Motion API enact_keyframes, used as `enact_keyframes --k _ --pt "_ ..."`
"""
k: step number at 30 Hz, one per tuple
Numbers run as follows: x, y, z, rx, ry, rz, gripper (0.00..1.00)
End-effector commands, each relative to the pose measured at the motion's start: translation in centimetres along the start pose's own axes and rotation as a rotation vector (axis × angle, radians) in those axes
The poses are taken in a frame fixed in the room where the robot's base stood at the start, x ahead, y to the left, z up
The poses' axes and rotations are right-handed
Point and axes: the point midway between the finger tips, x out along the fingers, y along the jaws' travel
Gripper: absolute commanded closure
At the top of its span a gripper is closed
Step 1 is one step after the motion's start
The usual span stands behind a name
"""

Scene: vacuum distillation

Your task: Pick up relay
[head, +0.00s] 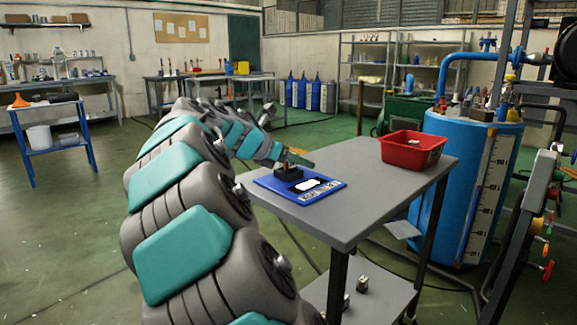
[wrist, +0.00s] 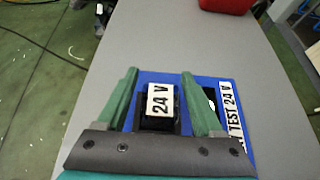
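A relay (wrist: 160,100) with a white "24 V" label on top sits in or on a black base (wrist: 157,124) on a blue test board (head: 330,190). In the wrist view it stands between the two green fingers of my gripper (wrist: 160,73), with a gap on each side. My gripper is open. In the head view my gripper (head: 287,159) is right at the black base (head: 288,174), and the relay is mostly hidden by it.
The board lies on a grey table (head: 345,222). A red bin (head: 412,150) stands at its far right corner. A large blue tank (head: 465,190) with pipes stands beyond the table. The table's middle is clear.

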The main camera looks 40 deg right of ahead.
Motion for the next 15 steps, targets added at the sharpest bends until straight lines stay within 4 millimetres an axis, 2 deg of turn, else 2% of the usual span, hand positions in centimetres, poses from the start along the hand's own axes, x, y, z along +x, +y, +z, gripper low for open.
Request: enact_keyframes --k 2,15 --pt "-0.01 0.01 0.00 0.000 0.000 0.000 0.42" --pt "-0.01 0.02 -0.01 0.000 0.000 0.000 0.91"
